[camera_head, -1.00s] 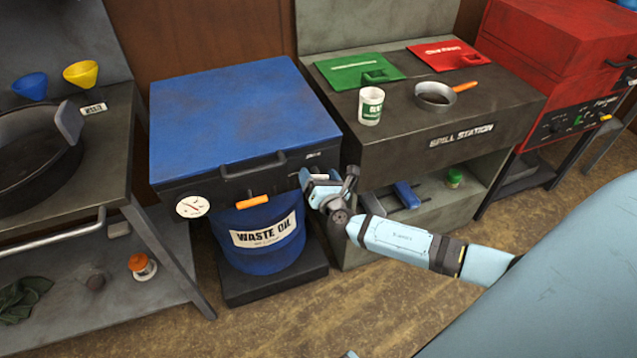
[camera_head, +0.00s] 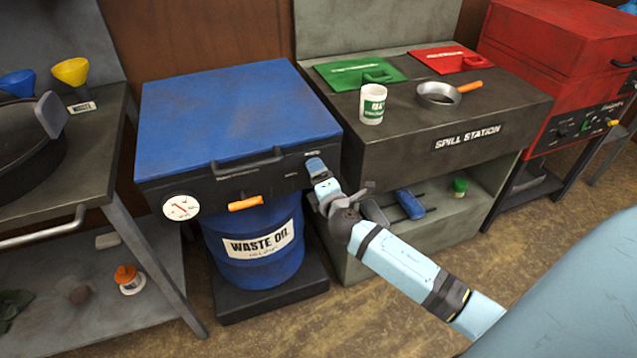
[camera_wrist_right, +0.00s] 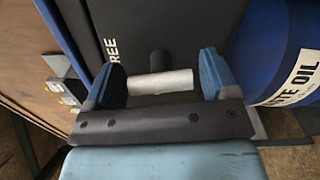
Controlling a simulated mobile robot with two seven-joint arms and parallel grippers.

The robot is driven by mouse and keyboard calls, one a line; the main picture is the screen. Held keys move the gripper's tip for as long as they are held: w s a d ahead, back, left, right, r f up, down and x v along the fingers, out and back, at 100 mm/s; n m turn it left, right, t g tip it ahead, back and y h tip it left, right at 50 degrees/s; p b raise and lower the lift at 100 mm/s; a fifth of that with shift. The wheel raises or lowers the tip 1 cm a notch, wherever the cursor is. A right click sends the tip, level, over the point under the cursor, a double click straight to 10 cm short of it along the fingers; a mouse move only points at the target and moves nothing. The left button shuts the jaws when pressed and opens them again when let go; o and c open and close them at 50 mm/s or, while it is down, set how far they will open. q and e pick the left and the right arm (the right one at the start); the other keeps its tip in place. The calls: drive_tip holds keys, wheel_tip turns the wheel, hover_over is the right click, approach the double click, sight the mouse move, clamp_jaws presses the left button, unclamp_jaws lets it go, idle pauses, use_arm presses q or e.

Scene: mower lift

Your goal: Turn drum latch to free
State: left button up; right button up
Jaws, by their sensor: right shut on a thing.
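The drum latch's pale handle (camera_wrist_right: 160,82) sits on a dark stem against the black front panel (camera_wrist_right: 150,30), beside the word FREE. In the wrist view it lies crosswise between the blue fingers of my right gripper (camera_wrist_right: 163,80), which is shut on it. In the head view my right gripper (camera_head: 318,172) is at the right end of the panel and hides the latch. The blue-topped cabinet (camera_head: 235,115) stands over the blue WASTE OIL drum (camera_head: 255,265). My left gripper is not in view.
An orange handle (camera_head: 246,203) and a round gauge (camera_head: 181,208) are on the same panel, left of my gripper. The spill station (camera_head: 440,165) stands close on the right. A grey bench (camera_head: 95,150) is on the left.

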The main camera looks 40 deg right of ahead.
drive_tip(key=shift+f+m, duration=0.15)
drive_tip(key=shift+m, duration=0.55)
use_arm(q)
drive_tip(key=shift+b, duration=0.5)
use_arm(e)
drive_tip(key=shift+m, duration=0.5)
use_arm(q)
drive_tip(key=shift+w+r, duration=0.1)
use_arm(e)
drive_tip(key=o, duration=0.8)
drive_tip(key=shift+m, duration=0.3)
drive_tip(key=shift+s+a, duration=0.1)
drive_tip(key=shift+s, duration=0.1)
drive_tip(key=v, duration=1.3)
drive_tip(key=shift+s+a, duration=0.1)
drive_tip(key=shift+s, duration=0.1)
